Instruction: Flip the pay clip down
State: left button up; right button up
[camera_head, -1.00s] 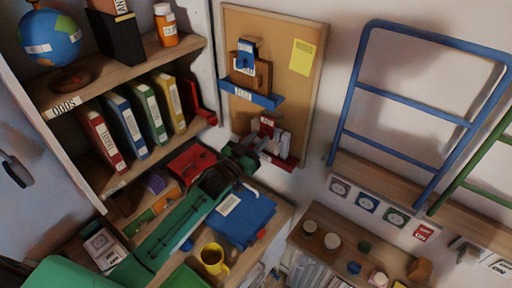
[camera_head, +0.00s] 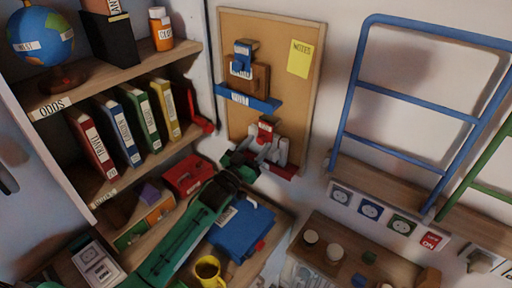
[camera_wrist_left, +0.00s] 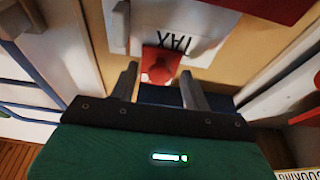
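On the cork board (camera_head: 297,100), a wooden clip with a blue top (camera_head: 243,58) and a white label stands over a blue ledge (camera_head: 249,97). The label words there are too small to read surely. Below it, a red clip (camera_head: 265,131) sits above a red ledge (camera_head: 285,170). In the left wrist view the red clip (camera_wrist_left: 160,64) is beside a white label reading TAX (camera_wrist_left: 178,43), seen upside down. My left gripper (camera_head: 264,149) is at the red clip. Its fingers (camera_wrist_left: 160,80) are apart, with the red piece between or just beyond them; contact cannot be told. My right gripper is out of view.
A shelf unit (camera_head: 120,88) with binders and a globe (camera_head: 40,34) stands at left. A blue ladder frame (camera_head: 407,105) leans on the right wall. Yellow notes (camera_head: 299,58) hang on the board.

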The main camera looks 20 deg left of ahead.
pick_arm(q)
jog(key=shift+s+a+f, duration=0.15)
jog(key=shift+s+f, duration=0.15)
jog(key=shift+s, duration=0.05)
jog(key=b+v, duration=0.4)
jog(key=v, duration=0.9)
jog(key=shift+r, duration=0.15)
jog(key=shift+s, duration=0.1)
